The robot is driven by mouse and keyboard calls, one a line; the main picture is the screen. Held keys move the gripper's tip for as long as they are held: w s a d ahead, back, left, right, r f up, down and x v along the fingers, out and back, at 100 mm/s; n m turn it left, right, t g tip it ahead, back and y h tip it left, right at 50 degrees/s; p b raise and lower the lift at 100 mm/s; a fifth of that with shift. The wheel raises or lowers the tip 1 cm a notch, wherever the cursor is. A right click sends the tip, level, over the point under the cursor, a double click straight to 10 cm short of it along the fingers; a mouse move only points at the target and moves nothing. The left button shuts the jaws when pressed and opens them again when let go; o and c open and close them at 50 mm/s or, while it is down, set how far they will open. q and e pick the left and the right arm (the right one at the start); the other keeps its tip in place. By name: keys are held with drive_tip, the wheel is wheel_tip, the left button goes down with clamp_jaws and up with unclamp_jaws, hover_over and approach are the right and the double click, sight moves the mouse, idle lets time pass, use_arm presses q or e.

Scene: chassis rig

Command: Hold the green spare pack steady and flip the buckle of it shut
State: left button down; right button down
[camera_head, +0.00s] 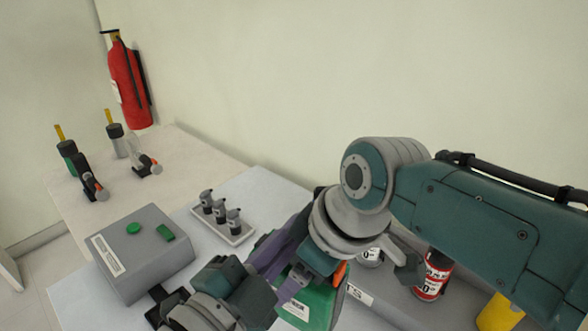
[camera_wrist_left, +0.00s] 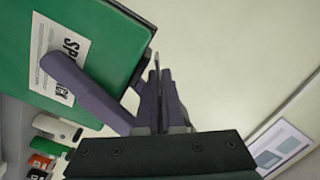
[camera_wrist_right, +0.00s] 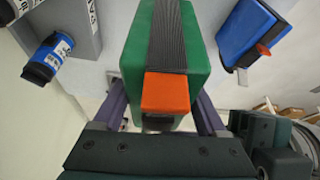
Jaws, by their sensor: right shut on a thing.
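The green spare pack shows below my right gripper in the head view (camera_head: 317,305) and fills the upper left of the left wrist view (camera_wrist_left: 110,35), its label facing that camera. In the right wrist view the pack (camera_wrist_right: 190,60) sits between the jaws of my right gripper (camera_wrist_right: 163,108), which is shut on it. Its orange buckle tab (camera_wrist_right: 167,92) stands out at the end of a dark strap, towards that camera. My left gripper (camera_wrist_left: 158,75) is shut and empty beside the pack. A purple finger of my right gripper lies across the label.
A grey box with green buttons (camera_head: 140,250) and a tray of small grey parts (camera_head: 222,222) lie to the left. A blue pack (camera_wrist_right: 248,32) and a blue-black cylinder (camera_wrist_right: 48,58) are near the pack. A red-and-white can (camera_head: 433,275) stands at right.

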use_arm(q)
drive_tip(key=c, duration=1)
unclamp_jaws()
drive_tip(key=shift+c, duration=0.2)
drive_tip(key=n, duration=0.3)
drive_tip(key=a+r+n, duration=0.1)
drive_tip(key=shift+w, duration=0.25)
drive_tip(key=n, duration=0.3)
drive_tip(key=a+n, duration=0.1)
drive_tip(key=shift+w+r+n, duration=0.2)
drive_tip(key=shift+w+n, duration=0.1)
drive_tip(key=shift+w, duration=0.05)
drive_tip(key=v, duration=1.1)
drive_tip(key=w+d+r+m+g+h, duration=0.1)
drive_tip(key=w+d+r+m, duration=0.4)
drive_tip(key=m, duration=0.8)
drive_tip(key=w+d+r+m+g+h, duration=0.2)
drive_tip(key=w+d+r+m+h, duration=0.2)
drive_tip(key=w+r+m, duration=0.6)
drive_tip(key=shift+d+r+m, duration=0.55)
drive_tip(key=shift+r+m, duration=0.6)
drive_tip(key=shift+m, duration=0.75)
